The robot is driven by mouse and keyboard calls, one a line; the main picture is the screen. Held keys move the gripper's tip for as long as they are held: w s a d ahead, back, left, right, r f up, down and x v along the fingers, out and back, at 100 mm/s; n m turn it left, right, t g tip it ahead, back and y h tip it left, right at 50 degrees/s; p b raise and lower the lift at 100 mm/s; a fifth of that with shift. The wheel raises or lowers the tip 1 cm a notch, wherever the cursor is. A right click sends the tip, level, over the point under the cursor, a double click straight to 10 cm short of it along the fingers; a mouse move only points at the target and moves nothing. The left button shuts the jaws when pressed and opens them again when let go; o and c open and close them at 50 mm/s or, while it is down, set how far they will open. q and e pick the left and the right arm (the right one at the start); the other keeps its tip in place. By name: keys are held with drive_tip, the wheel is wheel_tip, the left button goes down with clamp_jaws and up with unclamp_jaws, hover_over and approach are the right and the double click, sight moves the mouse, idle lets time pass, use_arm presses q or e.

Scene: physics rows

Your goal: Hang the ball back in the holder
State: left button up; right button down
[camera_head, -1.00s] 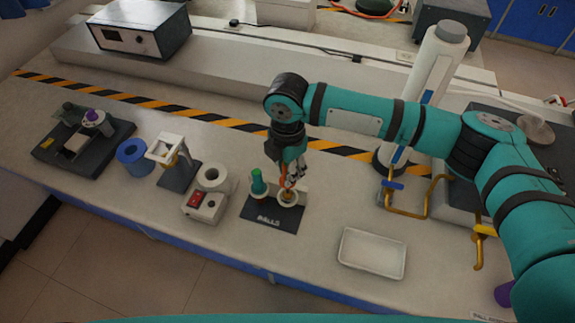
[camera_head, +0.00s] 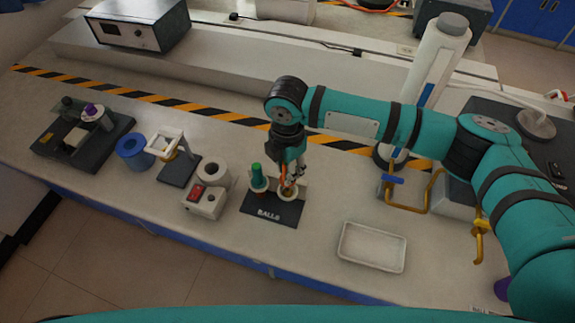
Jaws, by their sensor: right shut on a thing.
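A black plate marked "BALLS" (camera_head: 270,214) is the holder, lying on the bench with two pale round seats. The left seat carries a green-topped item (camera_head: 257,176). My right gripper (camera_head: 289,184) points down at the right seat (camera_head: 286,194). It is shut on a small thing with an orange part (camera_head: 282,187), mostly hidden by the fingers. I cannot tell whether that thing rests in the seat or hangs just above it. My left gripper is not in view.
A box with a red switch (camera_head: 204,198) stands left of the holder. A white tray (camera_head: 371,247) lies to its right. Yellow bent tubes (camera_head: 407,210) stand under my right arm. Bench front is clear.

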drive_tip(key=shift+f, duration=0.95)
drive_tip(key=shift+f, duration=0.1)
drive_tip(key=shift+f+b, duration=0.8)
drive_tip(key=shift+f, duration=0.5)
drive_tip(key=c, duration=0.6)
unclamp_jaws()
drive_tip(key=shift+r, duration=0.1)
wheel_tip(320, 180, up, 7)
drive_tip(key=p, duration=0.7)
